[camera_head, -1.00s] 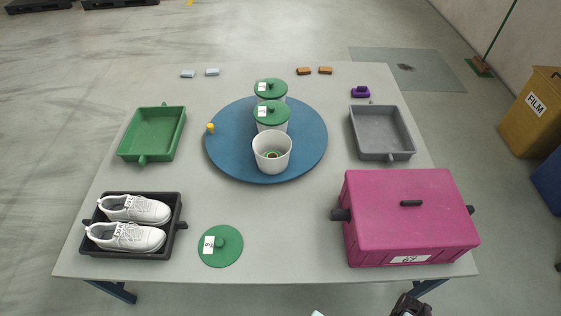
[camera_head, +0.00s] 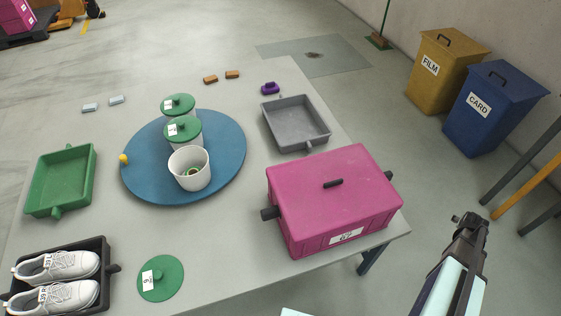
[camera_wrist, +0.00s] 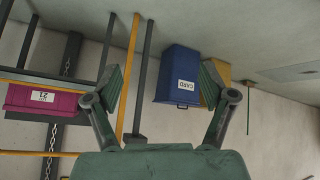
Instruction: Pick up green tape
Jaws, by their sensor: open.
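A white pot without a lid (camera_head: 188,158) stands on the blue round board (camera_head: 228,180). Inside it lies a small ring with green on it (camera_head: 191,171), which looks like the green tape; the pot walls partly hide it. A green lid (camera_head: 161,278) with a label lies on the table's front part. My gripper (camera_head: 470,219) is off the table's right side, far from the pot. In the wrist view my gripper (camera_wrist: 163,88) is open with nothing between its fingers, and it faces away from the table's things.
Two lidded pots (camera_head: 183,130) stand behind the open one. A pink lidded box (camera_head: 330,190) lies between my arm and the board. A grey tray (camera_head: 296,124), a green tray (camera_head: 60,181) and a dark shoe tray (camera_head: 105,285) also stand on the table. Bins (camera_head: 497,110) stand at right.

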